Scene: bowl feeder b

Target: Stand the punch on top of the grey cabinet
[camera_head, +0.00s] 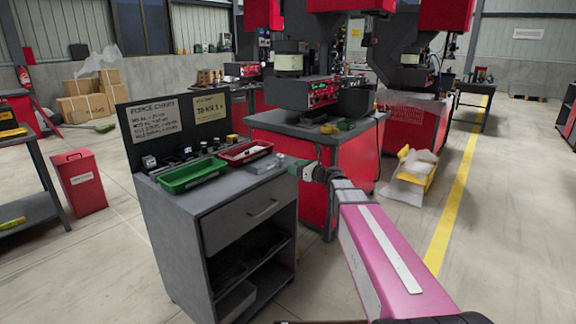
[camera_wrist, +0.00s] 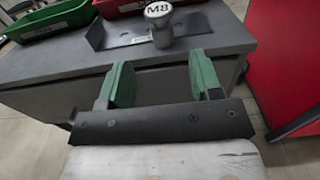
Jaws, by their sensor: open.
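The grey cabinet (camera_head: 225,200) stands left of centre in the head view, and its top (camera_wrist: 60,66) crosses the wrist view. A punch with a round white cap marked M8 (camera_wrist: 158,12) appears upright on the cabinet top near its front edge. It is beside a dark angled bracket (camera_wrist: 98,34). My gripper (camera_head: 302,169) is at the right end of the cabinet top. In the wrist view its green fingers (camera_wrist: 160,72) are apart with nothing between them. The punch is beyond the fingertips, apart from them.
A green tray (camera_head: 192,177) and a red tray (camera_head: 245,153) sit on the cabinet top. A red machine (camera_head: 355,148) stands close behind on the right. Free floor shows at the left.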

